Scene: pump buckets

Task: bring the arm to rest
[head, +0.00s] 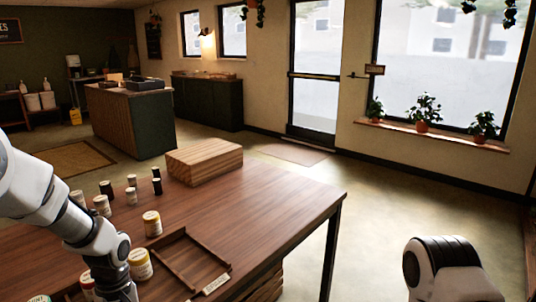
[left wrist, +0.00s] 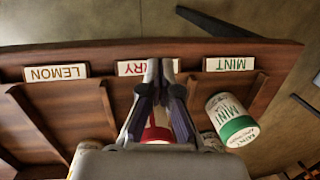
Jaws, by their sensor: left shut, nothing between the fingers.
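My left arm (head: 75,215) comes in from the left over the wooden table in the head view; its gripper is not clearly visible there. In the left wrist view my left gripper (left wrist: 160,68) is shut and empty, its fingertips in front of the middle label. Behind it is a wooden rack (left wrist: 75,100) with dividers and labels reading LEMON (left wrist: 56,72), a partly hidden one ending in RRY (left wrist: 135,67), and MINT (left wrist: 230,64). A white mint jar with a green band (left wrist: 232,118) is right of the fingers. A red-topped thing (left wrist: 155,133) shows between them. My right gripper is out of view.
In the head view several jars (head: 152,223) stand on the table (head: 270,195), near a brown wooden tray (head: 213,262). A wooden box (head: 205,162) sits at the table's far edge. Open floor (head: 385,205) lies to the right.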

